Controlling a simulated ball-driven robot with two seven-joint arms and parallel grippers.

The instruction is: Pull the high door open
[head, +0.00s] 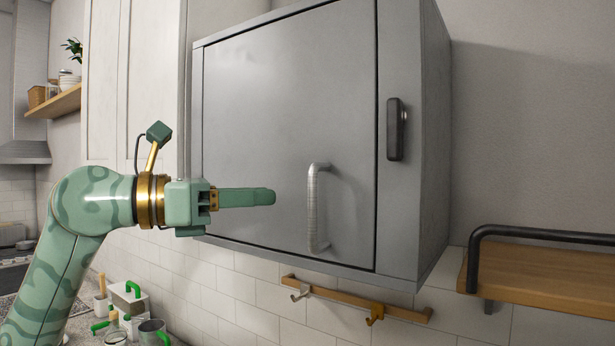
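The high door (275,110) is the flat grey front of a metal wall cabinet (435,150). It sits flush in its frame and looks closed. A silver vertical bar handle (314,210) is on its lower right part. My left gripper (272,197) is in front of the door, left of the handle, with its fingers pointing right towards it. A gap shows between the fingertips and the handle in the picture. The fingers overlap from this side, so their opening is hidden. My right gripper is not in view.
A black latch (397,130) is on the cabinet frame right of the door. A hook rail (355,299) is on the tiles below. A wooden shelf with a black rail (545,280) is at the right. Several items, including a metal cup (152,332), stand on the counter at lower left.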

